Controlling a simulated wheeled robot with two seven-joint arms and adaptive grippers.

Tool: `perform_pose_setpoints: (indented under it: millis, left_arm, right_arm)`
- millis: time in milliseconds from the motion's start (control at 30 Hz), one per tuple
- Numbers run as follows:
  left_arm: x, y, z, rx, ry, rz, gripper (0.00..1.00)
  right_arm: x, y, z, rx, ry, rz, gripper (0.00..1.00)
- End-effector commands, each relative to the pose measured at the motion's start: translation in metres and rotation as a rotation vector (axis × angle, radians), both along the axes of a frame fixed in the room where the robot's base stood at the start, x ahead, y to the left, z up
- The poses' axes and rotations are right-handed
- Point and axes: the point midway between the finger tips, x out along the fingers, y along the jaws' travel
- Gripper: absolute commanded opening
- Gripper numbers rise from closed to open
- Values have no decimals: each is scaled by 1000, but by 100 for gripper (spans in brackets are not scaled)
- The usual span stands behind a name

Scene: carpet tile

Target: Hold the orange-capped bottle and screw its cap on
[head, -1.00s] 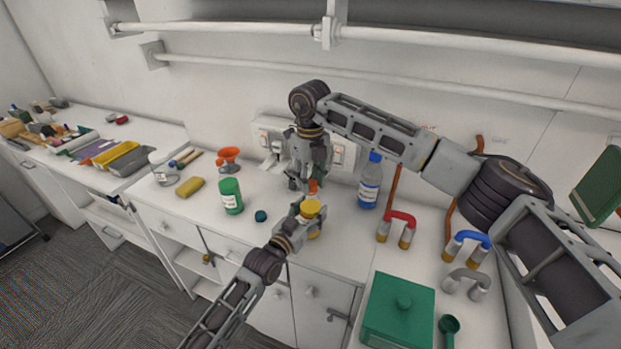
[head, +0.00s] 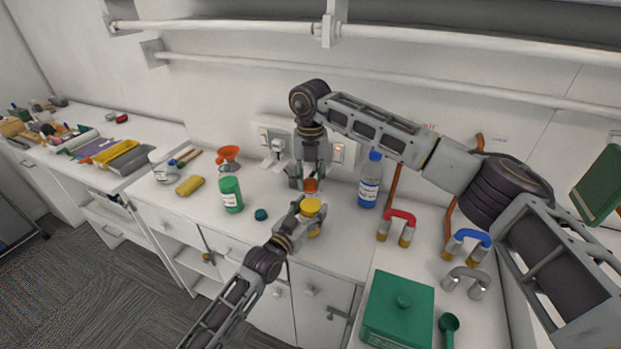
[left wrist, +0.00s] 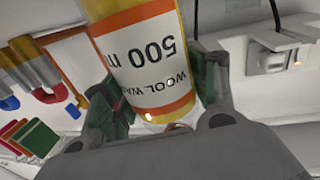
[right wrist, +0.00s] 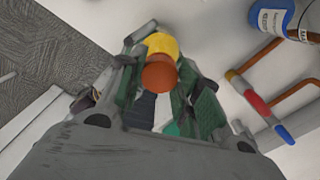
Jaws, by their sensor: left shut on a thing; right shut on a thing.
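The yellow bottle (head: 312,206) is in my left gripper (head: 306,217), above the front of the counter. In the left wrist view the green-padded fingers flank the bottle's orange-edged white label (left wrist: 145,55). My right gripper (head: 309,184) points down from above and is shut on the orange cap (head: 311,185). In the right wrist view the cap (right wrist: 159,74) sits between the fingertips, in front of the bottle's yellow top (right wrist: 162,44). The cap lies over or just behind the bottle's top; I cannot tell whether they touch, as the neck is hidden.
A green jar (head: 231,196), a teal cap (head: 261,215), a yellow sponge (head: 189,186) and an orange funnel (head: 228,155) are on the left. A blue-capped bottle (head: 369,182) stands right of my grippers. A green lidded box (head: 398,315) is at front right. Wall sockets (head: 275,138) are behind.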

Motion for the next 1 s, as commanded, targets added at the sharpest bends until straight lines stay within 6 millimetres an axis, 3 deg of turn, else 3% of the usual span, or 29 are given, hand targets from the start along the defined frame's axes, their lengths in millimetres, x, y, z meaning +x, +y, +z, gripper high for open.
perform_pose_setpoints:
  millis: [1000]
  left_arm:
    - [0,0,-1,1,2,0,0]
  right_arm:
    - [1,0,1,1,-4,-824,26]
